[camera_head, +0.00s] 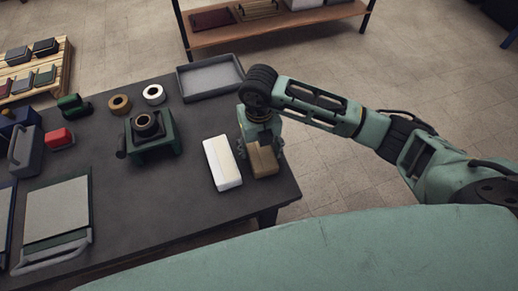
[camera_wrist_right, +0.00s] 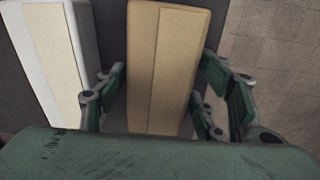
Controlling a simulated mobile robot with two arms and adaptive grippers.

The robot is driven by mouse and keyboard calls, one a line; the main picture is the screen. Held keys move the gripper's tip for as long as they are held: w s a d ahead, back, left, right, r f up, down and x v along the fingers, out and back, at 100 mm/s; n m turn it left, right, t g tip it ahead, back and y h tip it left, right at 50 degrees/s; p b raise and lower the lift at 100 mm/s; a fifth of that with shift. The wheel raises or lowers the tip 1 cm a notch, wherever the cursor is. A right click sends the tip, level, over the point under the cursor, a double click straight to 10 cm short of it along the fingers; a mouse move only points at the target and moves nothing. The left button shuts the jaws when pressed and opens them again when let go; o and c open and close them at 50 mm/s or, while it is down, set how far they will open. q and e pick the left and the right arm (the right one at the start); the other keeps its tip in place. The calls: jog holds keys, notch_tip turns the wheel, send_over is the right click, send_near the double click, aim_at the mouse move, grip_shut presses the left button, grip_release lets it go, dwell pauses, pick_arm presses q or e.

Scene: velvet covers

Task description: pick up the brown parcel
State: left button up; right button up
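The brown parcel (camera_head: 263,161) lies near the right edge of the dark table, just right of a white box (camera_head: 222,163). In the right wrist view the parcel (camera_wrist_right: 166,68) runs between the fingers, with a tape strip along its top. My right gripper (camera_head: 260,145) is above the parcel, pointing down. In the wrist view its green fingers (camera_wrist_right: 165,100) stand on both sides of the parcel, spread apart, with a visible gap on the left. The left finger is between the parcel and the white box (camera_wrist_right: 58,60). My left gripper is not in view.
The dark table (camera_head: 180,205) also holds a grey tray (camera_head: 210,78), tape rolls (camera_head: 153,94), a green device (camera_head: 150,137), a red item (camera_head: 60,138) and a flat panel (camera_head: 57,210). A wooden shelf (camera_head: 270,25) and a pallet (camera_head: 35,70) stand beyond. Open floor lies right of the table.

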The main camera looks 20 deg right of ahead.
jog(key=c, duration=0.9)
jog(key=shift+c, duration=0.6)
jog(key=shift+r, duration=0.15)
